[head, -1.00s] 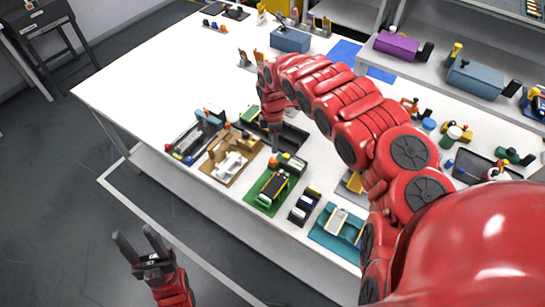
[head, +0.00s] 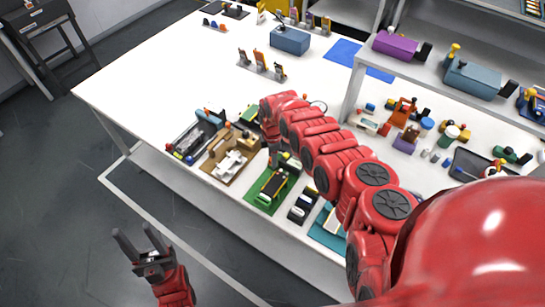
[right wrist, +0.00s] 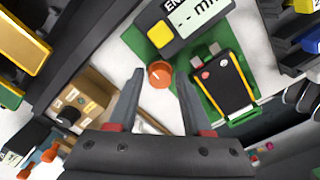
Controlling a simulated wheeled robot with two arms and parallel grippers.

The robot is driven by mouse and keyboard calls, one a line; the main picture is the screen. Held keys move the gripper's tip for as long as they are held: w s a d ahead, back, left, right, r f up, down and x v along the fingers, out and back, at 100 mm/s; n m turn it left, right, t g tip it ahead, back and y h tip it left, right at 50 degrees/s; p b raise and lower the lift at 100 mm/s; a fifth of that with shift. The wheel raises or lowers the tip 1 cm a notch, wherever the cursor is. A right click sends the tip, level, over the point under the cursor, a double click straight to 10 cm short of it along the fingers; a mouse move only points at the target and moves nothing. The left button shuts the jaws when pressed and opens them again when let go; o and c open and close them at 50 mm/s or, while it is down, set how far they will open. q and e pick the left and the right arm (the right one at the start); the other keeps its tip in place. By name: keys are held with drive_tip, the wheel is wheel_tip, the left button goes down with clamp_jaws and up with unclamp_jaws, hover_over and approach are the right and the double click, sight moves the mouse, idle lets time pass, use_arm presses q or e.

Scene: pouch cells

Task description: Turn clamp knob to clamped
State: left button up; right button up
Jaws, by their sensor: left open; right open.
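In the right wrist view an orange round knob (right wrist: 159,73) lies between the fingertips of my right gripper (right wrist: 158,88), which is open. I cannot tell whether the fingers stand beside the knob or above it. The knob is beside a green fixture (right wrist: 207,95) with a black plate and yellow edging. A black knob (right wrist: 67,118) sits on a tan labelled fixture at the left; I cannot tell which knob is the clamp's. In the head view my right gripper is mostly hidden by its arm near the green fixture (head: 262,199). My left gripper (head: 138,242) is open and empty, off the table.
A dark display unit (right wrist: 190,20) reading "mm" stands close beyond the orange knob. The tan fixture (head: 210,165) with white parts is left of the green one, and a dark holder (head: 302,206) is right. The white table (head: 170,80) is clear at back left.

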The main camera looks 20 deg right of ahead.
clamp_jaws()
